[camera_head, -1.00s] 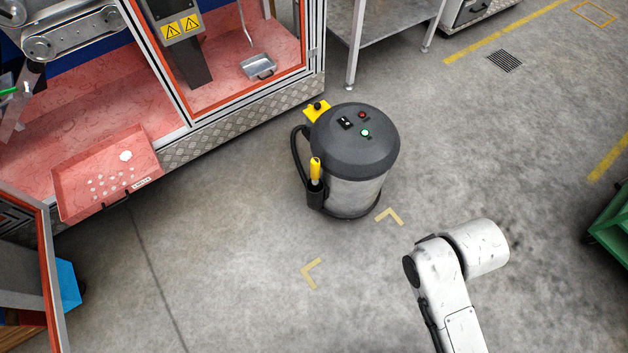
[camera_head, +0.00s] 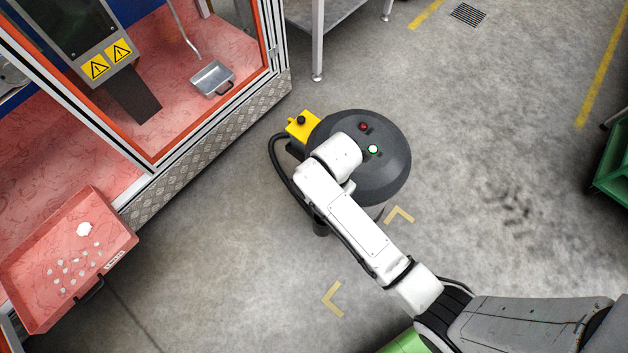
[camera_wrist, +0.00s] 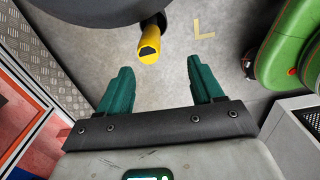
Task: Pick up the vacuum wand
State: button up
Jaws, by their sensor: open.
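The vacuum wand (camera_wrist: 149,47) shows its yellow handle end in the wrist view, beside the dark vacuum body (camera_wrist: 85,8). In the head view the vacuum (camera_head: 388,165) is a dark-lidded drum with a red and a green button; my arm covers the wand there. My gripper (camera_wrist: 159,65) has green fingers spread wide apart with nothing between them. The wand handle appears just past the fingertips, nearer the left one, not touching either. In the head view my gripper is hidden under my white arm links.
A machine enclosure with a pink floor (camera_head: 190,110) stands at left, with a pink drawer (camera_head: 30,255) of white bits jutting out. A yellow box (camera_head: 301,125) sits at the vacuum's side. A table leg (camera_head: 318,45) is behind. Floor at right is largely clear.

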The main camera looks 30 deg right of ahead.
jog(key=f, duration=0.2)
jog(key=w+f+b, duration=0.1)
jog(key=f, duration=0.2)
jog(key=shift+a+f, duration=0.1)
jog(key=shift+w+f+b, duration=0.15)
jog(key=shift+f+b, duration=0.3)
jog(key=shift+f, duration=1)
jog(key=shift+w+f+b, duration=0.15)
jog(key=shift+f+b, duration=0.25)
jog(key=shift+f, duration=1.05)
grip_shut()
